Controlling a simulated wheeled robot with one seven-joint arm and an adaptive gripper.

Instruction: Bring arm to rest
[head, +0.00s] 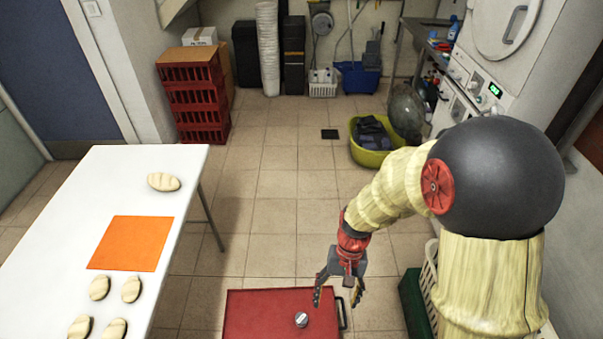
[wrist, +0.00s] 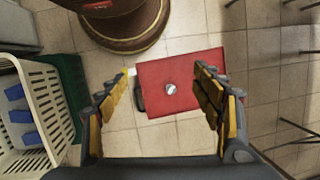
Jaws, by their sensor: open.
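My gripper (head: 338,291) hangs at the end of my arm, pointing down over the right part of a red board or case (head: 262,315) low near the floor. In the wrist view my gripper (wrist: 165,95) has its two yellow-padded fingers wide apart with nothing between them. The red case (wrist: 190,72) shows beyond the fingertips, with a small silver round object (wrist: 171,89) on its top. That silver object also shows in the head view (head: 301,319), just left of my gripper and apart from it.
A white table (head: 60,215) at left holds an orange mat (head: 131,243) and several pale loaf-shaped things. A cream basket (wrist: 38,110) and a green crate (head: 414,300) stand at right. A yellow tub (head: 372,157) stands farther back.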

